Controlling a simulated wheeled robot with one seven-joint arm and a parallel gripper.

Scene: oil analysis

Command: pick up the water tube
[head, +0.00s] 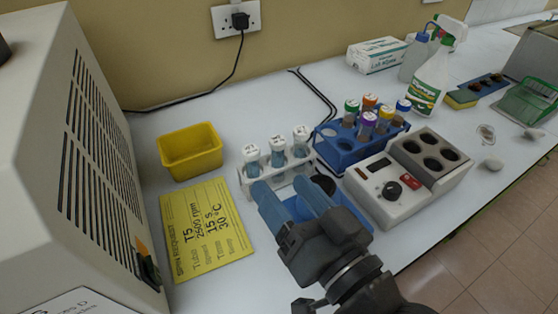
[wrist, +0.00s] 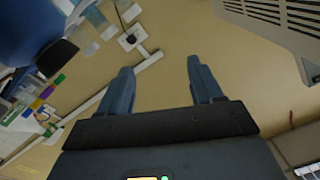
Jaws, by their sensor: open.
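A white rack (head: 243,187) on the bench holds three upright tubes with white caps and bluish contents: a left tube (head: 251,161), a middle tube (head: 277,152) and a right tube (head: 301,141). I cannot read their cap labels to tell which one is the water tube. My gripper (head: 280,184) has blue fingers, spread apart and empty. In the head view it appears in front of the rack, hiding part of its lower front. In the wrist view the open gripper (wrist: 160,68) has only wall between its fingers.
A blue rack (head: 337,155) with several coloured-cap tubes stands right of the white rack, behind a heater block (head: 398,190). A yellow bin (head: 190,151) and yellow note (head: 206,229) lie left. A large vented machine (head: 90,150) bounds the left.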

